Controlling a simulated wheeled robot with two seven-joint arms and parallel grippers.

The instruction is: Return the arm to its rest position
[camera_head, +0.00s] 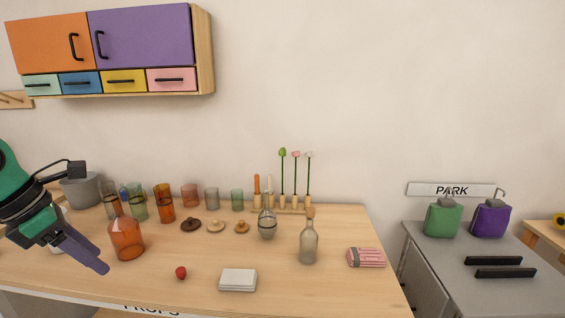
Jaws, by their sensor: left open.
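My left gripper (82,249) hangs over the left part of the wooden table (205,259), fingers pointing down and right. It is open and I see nothing between its fingers. Its green and black arm comes in from the left edge. An orange glass bottle (126,240) stands just right of the fingers. My right gripper is out of view.
A red ball-like item (181,272), a white block (238,279), a clear bottle (309,243) and a pink striped pack (366,257) are on the table. Several glasses stand behind. A coloured cabinet (110,45) hangs above. A grey counter (470,265) is right.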

